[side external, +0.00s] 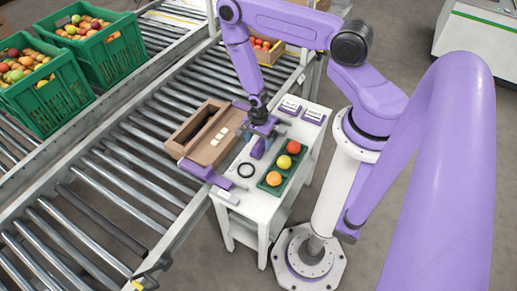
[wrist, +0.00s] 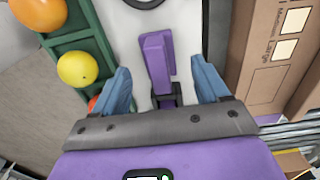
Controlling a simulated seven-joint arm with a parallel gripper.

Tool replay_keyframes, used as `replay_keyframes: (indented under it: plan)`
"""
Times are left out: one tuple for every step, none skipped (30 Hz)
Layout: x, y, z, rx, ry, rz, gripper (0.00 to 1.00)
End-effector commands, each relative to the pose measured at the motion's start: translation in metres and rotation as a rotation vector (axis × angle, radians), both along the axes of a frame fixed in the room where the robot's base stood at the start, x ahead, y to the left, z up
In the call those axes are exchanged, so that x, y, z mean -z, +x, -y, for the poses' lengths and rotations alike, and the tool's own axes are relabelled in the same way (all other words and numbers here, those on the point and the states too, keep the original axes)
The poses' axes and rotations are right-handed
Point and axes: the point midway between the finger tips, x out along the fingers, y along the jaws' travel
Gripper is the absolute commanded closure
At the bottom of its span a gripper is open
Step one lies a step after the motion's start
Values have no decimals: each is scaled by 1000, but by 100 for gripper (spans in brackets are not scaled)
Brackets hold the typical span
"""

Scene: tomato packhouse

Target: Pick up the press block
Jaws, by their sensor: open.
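The press block, a purple block (side external: 258,150), is on the white cart top below my gripper (side external: 264,130). In the wrist view the purple block (wrist: 157,55) lies between the two blue fingers of my gripper (wrist: 165,76), with a gap on each side. Its near end meets a dark piece (wrist: 168,98), partly hidden by the gripper body. The fingers are open and hold nothing. I cannot tell how far above the cart top the fingertips are.
A green tray (wrist: 75,42) with red, yellow and orange tomatoes is left of the block in the wrist view. A cardboard box (side external: 181,148) stands on the roller conveyor. A black ring (side external: 245,170), a purple clamp (side external: 205,172) and two label stands (side external: 314,115) are nearby.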

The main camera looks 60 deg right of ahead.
Motion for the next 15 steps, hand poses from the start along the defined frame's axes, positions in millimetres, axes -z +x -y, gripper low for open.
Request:
replay_keyframes:
  plan:
    - [8,-1,0,-1,0,-2,26]
    - [12,-2,0,0,0,-2,26]
    - [17,-2,0,0,0,-2,26]
    - [21,-2,0,-1,0,-2,26]
    - [24,-2,0,-1,0,-2,26]
    - [28,-2,0,-1,0,-2,26]
    - [30,-1,0,0,0,-1,26]
    - [32,-2,0,0,0,-2,26]
    - [34,-2,0,0,0,-2,26]
    - [35,-1,0,1,0,-1,26]
    - [36,-1,0,1,0,-1,26]
    - [36,-1,0,1,0,-1,26]
    - [36,-1,0,1,0,0,26]
    - [36,-1,0,1,0,0,26]
    - [36,-1,0,1,0,0,26]
